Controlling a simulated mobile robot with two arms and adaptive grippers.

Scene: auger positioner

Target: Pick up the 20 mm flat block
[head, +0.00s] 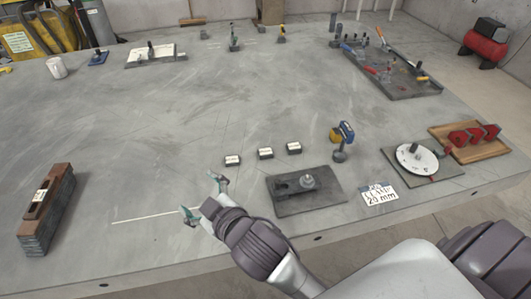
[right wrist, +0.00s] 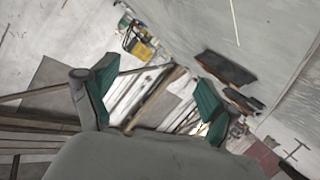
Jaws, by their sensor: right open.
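Three small dark flat blocks with white labels lie in a row on the grey table: a left one (head: 232,160), a middle one (head: 265,153) and a right one (head: 294,148). Their labels are too small to read, so I cannot tell which is the 20 mm one. A white card (head: 379,196) reading "20 mm" lies to the right. My right gripper (head: 203,197) is open and empty, in front of and left of the left block. Its green fingertips also show in the right wrist view (right wrist: 157,92), with no block between them. My left gripper is out of view.
A dark plate with a metal fixture (head: 290,208) lies just right of my right gripper. A blue-and-yellow tool (head: 342,140) stands behind it. A white dial (head: 418,158) is farther right. A long dark block stack (head: 35,235) stands at left. The table's middle is clear.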

